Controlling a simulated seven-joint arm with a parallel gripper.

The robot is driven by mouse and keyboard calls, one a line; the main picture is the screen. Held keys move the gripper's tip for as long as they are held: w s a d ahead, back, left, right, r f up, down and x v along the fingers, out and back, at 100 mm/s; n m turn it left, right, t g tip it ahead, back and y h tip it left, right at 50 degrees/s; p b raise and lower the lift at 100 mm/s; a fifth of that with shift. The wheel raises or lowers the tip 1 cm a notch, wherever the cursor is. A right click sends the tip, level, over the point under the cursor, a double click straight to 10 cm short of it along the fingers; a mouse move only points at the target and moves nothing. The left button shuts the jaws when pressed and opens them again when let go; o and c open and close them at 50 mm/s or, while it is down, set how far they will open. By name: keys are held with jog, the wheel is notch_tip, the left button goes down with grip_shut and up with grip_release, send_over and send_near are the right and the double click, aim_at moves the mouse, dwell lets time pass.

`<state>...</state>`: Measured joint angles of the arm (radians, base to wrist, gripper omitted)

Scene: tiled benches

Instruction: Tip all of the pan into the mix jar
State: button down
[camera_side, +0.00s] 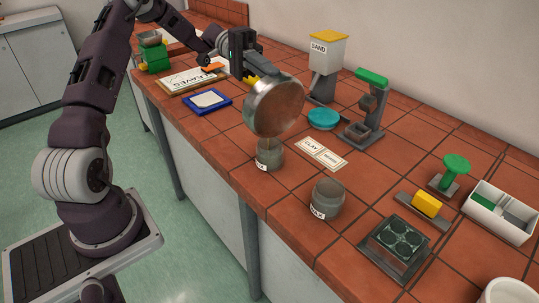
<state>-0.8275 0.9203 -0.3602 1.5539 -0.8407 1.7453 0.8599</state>
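The pan (275,107) is a round metal dish, tipped steeply so that its face stands almost upright above the bench. My gripper (251,78) is behind the pan's upper left edge and appears shut on its yellow handle; the fingertips are mostly hidden. A grey glass jar (270,156) with a white label stands upright right under the pan's lower edge. A second, similar jar (327,196) stands nearer the front right. Their labels are too small to read surely, so I cannot tell which is the mix jar. The pan's contents and any falling material do not show.
Behind the pan stand a SAND hopper (325,68), a green-topped device (367,112) and a teal dish (323,119). A blue tray (207,102) lies left.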

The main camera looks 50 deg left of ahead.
jog(key=shift+w+a+f+h, duration=0.1)
jog(key=shift+a+h, duration=0.8)
jog(key=shift+a, duration=0.3)
jog(key=shift+a+f+h, duration=0.25)
jog(key=shift+a+h, duration=0.35)
jog(key=shift+a, duration=0.1)
jog(key=shift+a+f+h, duration=0.2)
jog(key=shift+a+h, duration=0.4)
jog(key=shift+a, duration=0.1)
jog(key=a+h, duration=0.1)
jog(key=a+f+h, duration=0.1)
jog(key=shift+w+a+f, duration=0.15)
jog(key=shift+a+f, duration=0.05)
jog(key=shift+a, duration=0.1)
jog(key=d+y, duration=0.1)
jog(key=d+r+y, duration=0.1)
jog(key=shift+d+r, duration=0.2)
jog(key=shift+d, duration=0.1)
